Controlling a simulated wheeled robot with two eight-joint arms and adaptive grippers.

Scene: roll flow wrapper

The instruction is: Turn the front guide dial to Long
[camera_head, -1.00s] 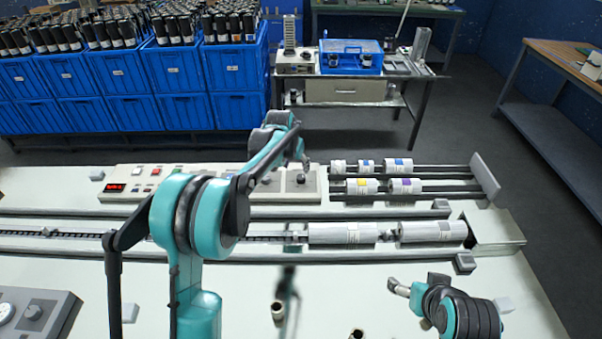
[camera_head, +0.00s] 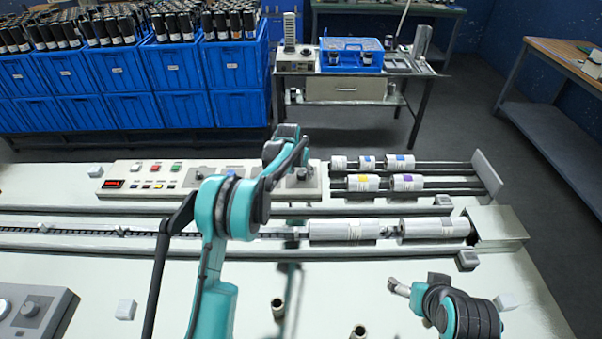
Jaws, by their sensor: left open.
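My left gripper (camera_head: 300,158) is over the right end of the long control panel (camera_head: 112,195) at the back of the machine, partly hidden by its own arm. It is open, with its fingertips hard to make out. A dark round dial (camera_head: 302,174) is on the panel close below it; I cannot see contact. Another dial (camera_head: 205,172) is further left on this panel. A grey box at the lower left carries one more dial (camera_head: 30,308). Labels and dial settings are too small to read. My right gripper (camera_head: 400,288) is low at the right, away from the panels.
White rolls (camera_head: 345,230) lie in the front channel, with smaller rolls (camera_head: 362,183) on rods behind. Two small upright cylinders (camera_head: 278,308) (camera_head: 358,332) stand in front. Blue crates (camera_head: 235,75) and a side table (camera_head: 345,88) are beyond the machine.

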